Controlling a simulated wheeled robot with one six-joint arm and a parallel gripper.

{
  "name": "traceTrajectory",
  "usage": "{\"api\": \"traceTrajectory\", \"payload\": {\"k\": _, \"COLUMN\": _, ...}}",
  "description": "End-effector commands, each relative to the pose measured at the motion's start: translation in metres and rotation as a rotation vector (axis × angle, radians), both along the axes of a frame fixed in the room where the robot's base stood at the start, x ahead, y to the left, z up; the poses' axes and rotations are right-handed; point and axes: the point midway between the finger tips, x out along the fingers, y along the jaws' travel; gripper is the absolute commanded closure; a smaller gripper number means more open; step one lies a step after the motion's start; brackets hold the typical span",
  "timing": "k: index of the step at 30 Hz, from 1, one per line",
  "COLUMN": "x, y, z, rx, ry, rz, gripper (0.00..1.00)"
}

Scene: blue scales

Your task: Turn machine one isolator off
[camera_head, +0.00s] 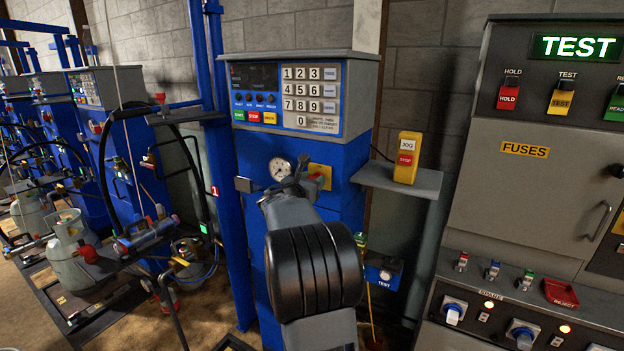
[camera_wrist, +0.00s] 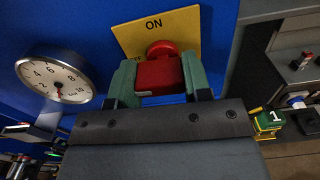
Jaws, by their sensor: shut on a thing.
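The machine one isolator is a red handle (camera_wrist: 158,76) on a yellow plate (camera_wrist: 178,28) marked ON, fixed to the blue cabinet. My gripper (camera_wrist: 160,64) has its two green fingers on either side of the red handle and is shut on it. The handle's lower part is hidden by the gripper body. In the head view the yellow plate (camera_head: 321,170) shows just beyond my gripper (camera_head: 306,178), and my arm hides much of the cabinet below. A red label with the number 1 (camera_head: 214,191) is on the blue post left of this machine.
A round pressure gauge (camera_wrist: 55,82) is close to the left of my gripper. The keypad panel (camera_head: 312,98) is above. A yellow JOG/STOP box (camera_head: 407,158) sits on a shelf to the right. A grey TEST cabinet (camera_head: 540,150) stands at far right; gas cylinders (camera_head: 75,245) stand at left.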

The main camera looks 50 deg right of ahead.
Motion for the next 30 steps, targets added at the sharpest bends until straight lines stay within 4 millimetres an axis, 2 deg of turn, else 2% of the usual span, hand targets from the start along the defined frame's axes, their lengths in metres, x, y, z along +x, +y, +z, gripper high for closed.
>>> {"api": "traceTrajectory", "payload": {"k": 9, "x": 0.0, "y": 0.0, "z": -0.0008, "rx": -0.017, "ry": 0.071, "rz": 0.0, "gripper": 0.79}}
{"api": "traceTrajectory", "payload": {"k": 23, "x": -0.0001, "y": 0.0, "z": -0.0012, "rx": -0.019, "ry": 0.081, "rz": 0.0, "gripper": 0.79}}
{"api": "traceTrajectory", "payload": {"k": 24, "x": -0.0001, "y": 0.0, "z": -0.0012, "rx": -0.019, "ry": 0.081, "rz": 0.0, "gripper": 0.52}}
{"api": "traceTrajectory", "payload": {"k": 30, "x": 0.0, "y": 0.0, "z": -0.0008, "rx": -0.018, "ry": 0.079, "rz": 0.0, "gripper": 0.32}}
